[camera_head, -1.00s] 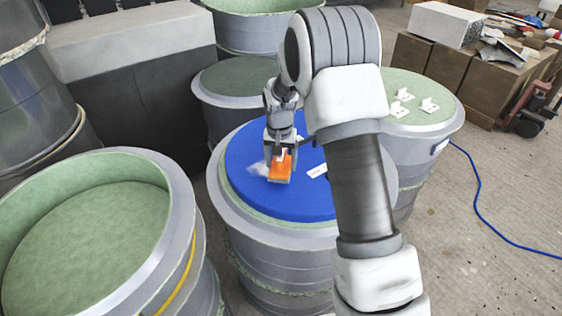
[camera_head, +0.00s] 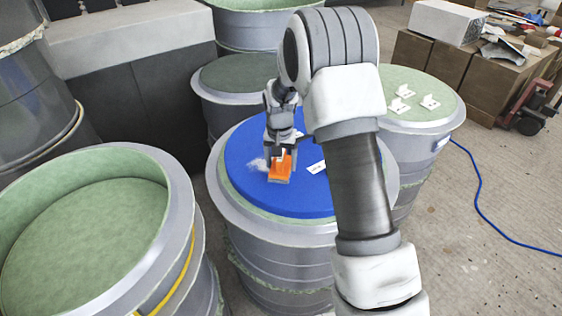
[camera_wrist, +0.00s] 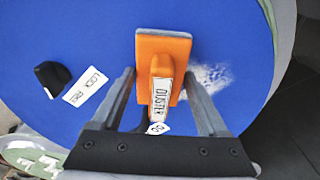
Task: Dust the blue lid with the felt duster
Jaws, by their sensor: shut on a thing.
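The blue lid (camera_head: 300,206) lies on a round grey mould in the middle of the head view, and it fills much of the wrist view (camera_wrist: 60,30). My gripper (camera_head: 278,150) is above the lid, shut on the orange felt duster (camera_head: 280,174). In the wrist view the duster (camera_wrist: 165,42) has a handle labelled "DUSTER" between my two fingers (camera_wrist: 165,98). The duster's underside is hidden, so I cannot tell if it touches the lid. A pale dust patch (camera_wrist: 211,76) lies beside the duster, and it also shows in the head view (camera_head: 257,164).
A black knob (camera_wrist: 52,77) and a "LOCK FREE" label (camera_wrist: 84,87) are on the lid. An open green-lined mould (camera_head: 85,240) stands at left. A mould top with white brackets (camera_head: 402,92) stands behind right. A blue hose (camera_head: 480,190) lies on the floor.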

